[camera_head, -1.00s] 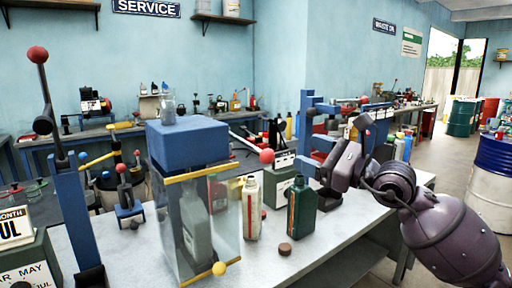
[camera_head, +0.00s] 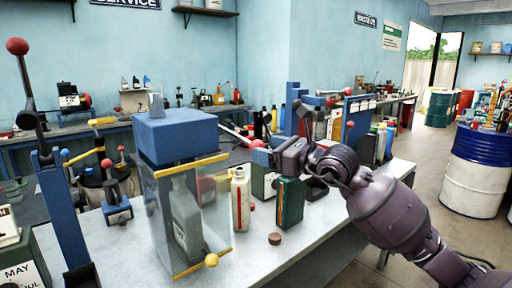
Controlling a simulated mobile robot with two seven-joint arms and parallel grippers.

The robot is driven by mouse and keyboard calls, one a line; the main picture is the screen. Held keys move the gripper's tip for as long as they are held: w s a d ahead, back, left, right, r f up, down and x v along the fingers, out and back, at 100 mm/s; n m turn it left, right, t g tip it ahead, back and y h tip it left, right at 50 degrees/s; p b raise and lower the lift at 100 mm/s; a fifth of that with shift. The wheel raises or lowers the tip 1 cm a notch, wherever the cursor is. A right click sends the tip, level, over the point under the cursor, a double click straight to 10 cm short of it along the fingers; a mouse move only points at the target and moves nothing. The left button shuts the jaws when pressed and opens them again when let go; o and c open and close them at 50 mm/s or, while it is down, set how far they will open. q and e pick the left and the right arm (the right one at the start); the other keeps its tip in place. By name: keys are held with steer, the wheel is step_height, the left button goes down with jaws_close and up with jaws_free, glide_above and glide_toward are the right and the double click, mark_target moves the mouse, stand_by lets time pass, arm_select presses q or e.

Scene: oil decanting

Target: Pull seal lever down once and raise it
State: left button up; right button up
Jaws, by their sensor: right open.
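A sealing machine with a blue top block (camera_head: 176,135) and a clear guard with yellow bars stands on the table. A lever rod runs from behind the block to the right and ends in a red ball knob (camera_head: 257,145). The lever slopes slightly downward to the knob. My right gripper (camera_head: 272,156) is open just right of the knob, its fingertips close to it; I cannot tell whether they touch. A grey bottle (camera_head: 184,222) stands inside the guard. My left gripper is not in view.
A cream bottle (camera_head: 241,200) and a dark green bottle (camera_head: 290,202) stand below my right gripper, with a brown cap (camera_head: 275,239) in front. A blue post with another red-knobbed lever (camera_head: 17,47) stands at the left.

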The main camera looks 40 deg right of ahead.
mark_target(237, 137)
steer(key=shift+x, duration=1.95)
